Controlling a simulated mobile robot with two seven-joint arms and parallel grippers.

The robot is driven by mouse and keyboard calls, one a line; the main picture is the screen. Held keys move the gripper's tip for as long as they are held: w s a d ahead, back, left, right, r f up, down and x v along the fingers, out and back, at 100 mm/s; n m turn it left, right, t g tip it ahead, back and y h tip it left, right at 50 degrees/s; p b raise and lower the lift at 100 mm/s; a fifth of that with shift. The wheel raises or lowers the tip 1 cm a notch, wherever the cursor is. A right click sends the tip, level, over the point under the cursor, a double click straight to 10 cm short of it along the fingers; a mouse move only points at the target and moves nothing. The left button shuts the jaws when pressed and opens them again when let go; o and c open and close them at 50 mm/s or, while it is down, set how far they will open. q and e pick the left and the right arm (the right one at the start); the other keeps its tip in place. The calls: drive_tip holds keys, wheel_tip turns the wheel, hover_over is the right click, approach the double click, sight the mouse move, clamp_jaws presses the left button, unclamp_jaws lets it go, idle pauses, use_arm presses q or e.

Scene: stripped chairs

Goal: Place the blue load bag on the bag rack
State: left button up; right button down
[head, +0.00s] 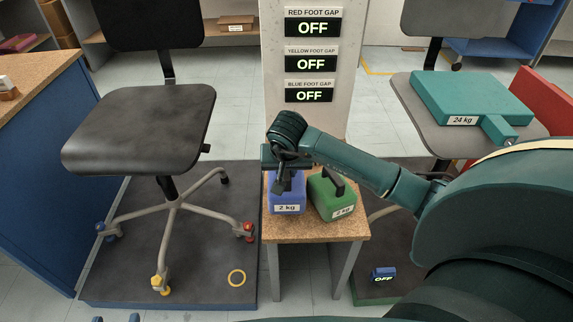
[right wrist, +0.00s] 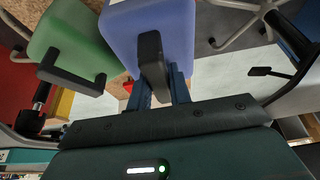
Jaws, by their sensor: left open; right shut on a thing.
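The blue load bag (head: 287,194), labelled 2 kg, is at a small cork-topped stand (head: 315,231) in the head view; I cannot tell whether it touches the top. My right gripper (head: 283,180) is above it, shut on its black handle. The right wrist view shows the blue bag (right wrist: 150,30) and the handle (right wrist: 153,65) between the fingers. My left gripper (head: 115,319) shows only its two fingertips, apart, at the bottom edge of the head view. No bag rack is labelled; I cannot tell whether this stand is it.
A green bag (head: 333,196) stands right beside the blue one. A black chair (head: 140,130) stands on a dark platform (head: 205,275) at left. A teal 24 kg block (head: 475,100) lies on a grey chair seat at right. The foot gap signs (head: 312,62) read OFF.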

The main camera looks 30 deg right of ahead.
wheel_tip(320, 180, down, 2)
drive_tip(key=shift+w, duration=0.15)
use_arm(q)
drive_tip(key=shift+w+d+t, duration=0.1)
drive_tip(key=shift+w+t, duration=0.05)
drive_tip(key=shift+t, duration=0.15)
drive_tip(key=shift+f+b, duration=0.1)
drive_tip(key=shift+b, duration=0.2)
use_arm(e)
drive_tip(key=shift+f, duration=0.1)
drive_tip(key=c, duration=1.6)
unclamp_jaws()
drive_tip(key=shift+s+f, duration=0.2)
drive_tip(key=shift+f, duration=0.05)
drive_tip(key=shift+c, duration=0.2)
drive_tip(key=o, duration=0.4)
drive_tip(key=shift+c, duration=0.2)
